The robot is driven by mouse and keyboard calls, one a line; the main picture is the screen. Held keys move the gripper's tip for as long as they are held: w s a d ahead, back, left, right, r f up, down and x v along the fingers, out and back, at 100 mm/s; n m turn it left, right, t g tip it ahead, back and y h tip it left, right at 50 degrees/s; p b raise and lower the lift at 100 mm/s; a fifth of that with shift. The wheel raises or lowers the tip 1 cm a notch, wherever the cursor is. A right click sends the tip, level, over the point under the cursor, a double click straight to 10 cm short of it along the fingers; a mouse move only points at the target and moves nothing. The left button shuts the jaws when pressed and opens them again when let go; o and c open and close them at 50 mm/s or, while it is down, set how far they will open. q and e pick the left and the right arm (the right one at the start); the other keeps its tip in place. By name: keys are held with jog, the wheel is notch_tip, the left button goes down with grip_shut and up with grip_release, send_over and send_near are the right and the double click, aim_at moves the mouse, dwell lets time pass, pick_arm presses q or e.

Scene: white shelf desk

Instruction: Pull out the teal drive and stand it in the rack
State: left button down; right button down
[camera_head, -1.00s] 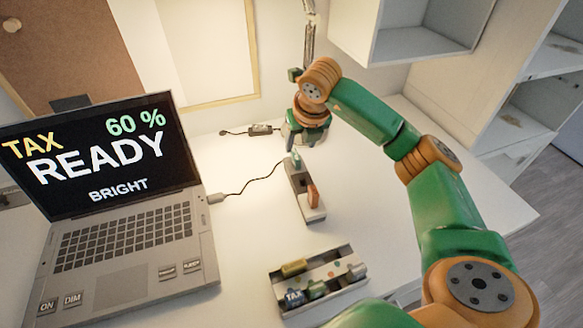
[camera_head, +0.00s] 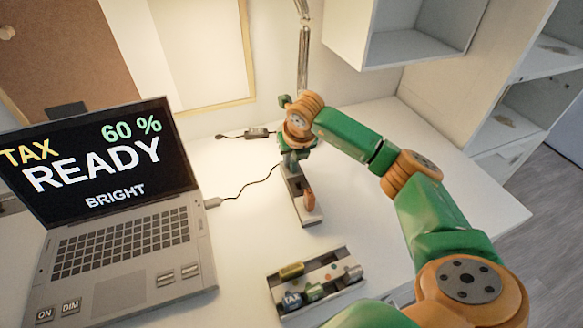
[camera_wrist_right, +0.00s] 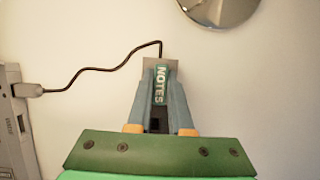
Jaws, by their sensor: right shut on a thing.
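The teal drive (camera_wrist_right: 161,84), lettered NOTES, is between the fingers of my right gripper (camera_wrist_right: 161,75) in the right wrist view. The gripper is shut on it. In the head view my right gripper (camera_head: 294,160) is over the far end of the narrow grey hub (camera_head: 309,219), and it hides the teal drive there. Whether the drive is still seated in the hub cannot be told. The rack (camera_head: 338,299) is a grey tray with coloured dots, near the bottom middle of the head view. My left gripper is not in view.
An orange-brown drive (camera_head: 309,201) stands at the hub's near end. The rack holds several drives, among them a yellow one (camera_head: 291,270) and a blue one lettered TAX (camera_head: 292,300). A cable runs from the hub to the laptop (camera_head: 120,245). The lamp base (camera_wrist_right: 218,8) is close behind.

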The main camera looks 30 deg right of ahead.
notch_tip(320, 180, up, 3)
jog(key=shift+w+f+b, duration=0.1)
jog(key=shift+b, duration=0.25)
jog(key=s+r+p, duration=0.4)
jog(key=s+r, duration=1)
jog(key=r, duration=0.1)
jog(key=shift+a, duration=0.25)
jog(key=shift+r, duration=0.1)
